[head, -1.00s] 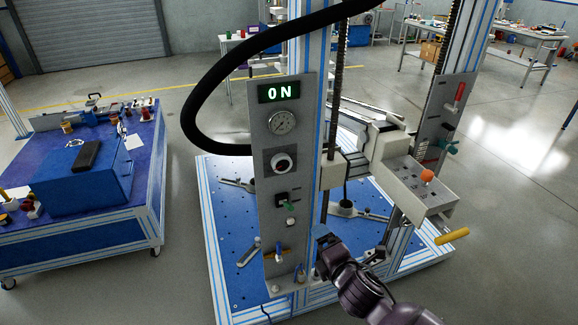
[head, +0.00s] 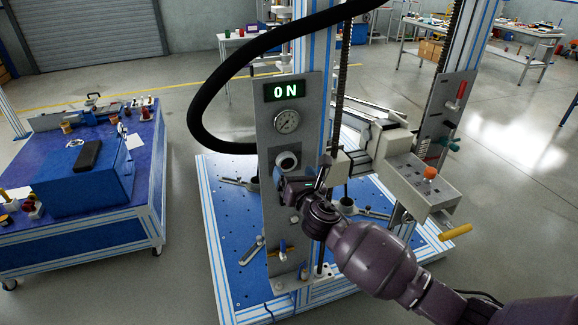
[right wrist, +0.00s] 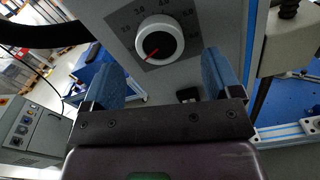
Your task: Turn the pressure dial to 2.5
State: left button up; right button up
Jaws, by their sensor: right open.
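The pressure dial is a white round knob (head: 288,162) with a dark centre on the grey panel, below the round gauge (head: 287,121). In the right wrist view the dial (right wrist: 160,41) shows a red pointer line toward the lower left and printed numbers around it, too small to read surely. My right gripper (head: 295,182) is just in front of and below the dial. In the right wrist view its two blue fingers (right wrist: 166,77) are open and apart, with the dial beyond and above the gap, and nothing between them. My left gripper is not in view.
A lit "ON" display (head: 282,91) tops the panel. A black hose (head: 222,85) loops left of it. A control box with an orange knob (head: 429,172) stands at right. A blue workbench (head: 60,240) is at left, with open floor between.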

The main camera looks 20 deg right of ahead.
aim_at(288, 164)
jog(key=shift+w+a, duration=0.1)
jog(key=shift+w, duration=1.95)
jog(key=c, duration=0.9)
